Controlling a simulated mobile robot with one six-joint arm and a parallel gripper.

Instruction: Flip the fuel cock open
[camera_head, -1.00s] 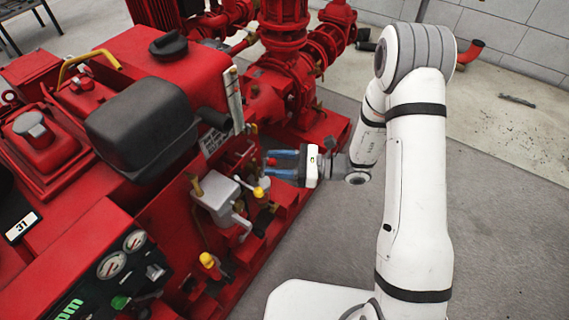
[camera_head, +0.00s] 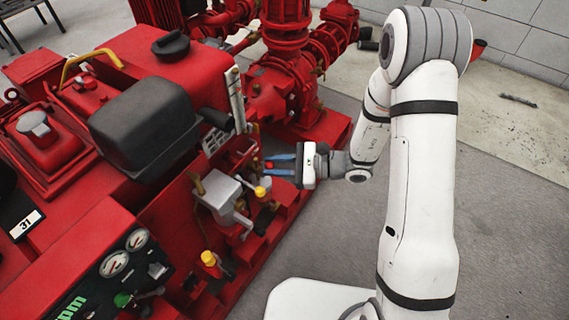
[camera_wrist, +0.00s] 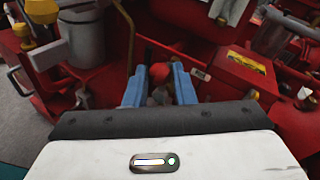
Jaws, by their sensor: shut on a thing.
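My gripper (camera_head: 270,165) is at the side of the red pumpset, its blue fingers pointing left into the machine. In the wrist view the blue fingers (camera_wrist: 159,85) are closed around a small part with a rounded red knob (camera_wrist: 159,72), which looks like the fuel cock's handle. The red knob also shows between the fingers in the head view (camera_head: 269,165). The cock's body and the lower part of the handle are hidden by the fingers and my gripper's housing, so its exact angle cannot be told.
A grey box (camera_head: 218,195) and a yellow-capped lever (camera_head: 260,191) stand close below and left of my gripper. A black cover (camera_head: 145,128) sits on the red engine above. A yellow label (camera_wrist: 247,62) is on a red block nearby.

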